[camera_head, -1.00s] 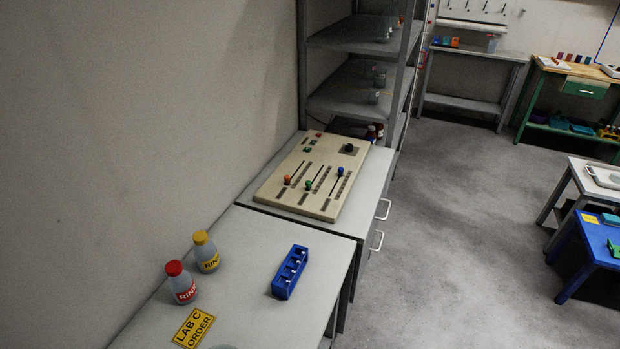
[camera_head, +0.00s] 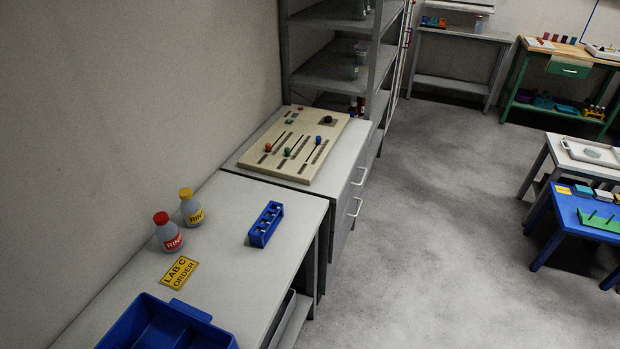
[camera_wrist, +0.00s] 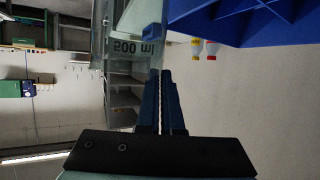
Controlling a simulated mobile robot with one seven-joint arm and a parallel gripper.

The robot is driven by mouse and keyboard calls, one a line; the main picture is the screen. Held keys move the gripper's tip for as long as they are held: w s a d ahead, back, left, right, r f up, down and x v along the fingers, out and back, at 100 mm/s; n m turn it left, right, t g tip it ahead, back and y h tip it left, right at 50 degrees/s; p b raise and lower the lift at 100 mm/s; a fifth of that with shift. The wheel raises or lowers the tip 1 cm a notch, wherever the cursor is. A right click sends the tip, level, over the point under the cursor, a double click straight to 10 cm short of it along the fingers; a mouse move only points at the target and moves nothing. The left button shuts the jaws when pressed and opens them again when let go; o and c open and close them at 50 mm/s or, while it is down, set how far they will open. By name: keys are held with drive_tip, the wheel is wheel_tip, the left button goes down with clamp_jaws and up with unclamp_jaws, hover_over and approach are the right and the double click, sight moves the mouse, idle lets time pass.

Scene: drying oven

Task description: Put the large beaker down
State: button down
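The large beaker (camera_wrist: 120,47) is clear glass, marked "500 ml", and shows at the top of the wrist view, with the print upside down in the picture. My gripper (camera_wrist: 160,76) is nearly closed, with only a thin gap between its dark blue fingers. The fingertips meet the beaker's edge, pinching its wall. Part of the beaker is cut off by the picture's top edge. Neither the beaker nor my gripper shows in the head view.
A blue bin (camera_head: 128,318) stands at the near end of the grey bench; it also shows in the wrist view (camera_wrist: 245,22). Two bottles, red-capped (camera_head: 168,233) and yellow-capped (camera_head: 191,208), a "LAB C ORDER" sign (camera_head: 180,271) and a blue rack (camera_head: 265,224) share the bench, with bare surface between.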

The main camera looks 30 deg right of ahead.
drive_tip(key=s+f+n+y, duration=0.1)
drive_tip(key=f+y, duration=0.1)
drive_tip(key=f, duration=0.1)
drive_tip(key=s+f+n+t+y, duration=0.1)
drive_tip(key=f+n, duration=0.1)
drive_tip(key=f, duration=0.1)
drive_tip(key=s+d+f+n+t+y, duration=0.1)
drive_tip(key=f+n+y, duration=0.1)
drive_tip(key=f, duration=0.1)
drive_tip(key=shift+f+y, duration=0.15)
drive_tip(key=shift+y, duration=0.15)
drive_tip(key=shift+s+f+n+y, duration=0.35)
drive_tip(key=shift+f+n+y, duration=0.15)
drive_tip(key=shift+f, duration=0.3)
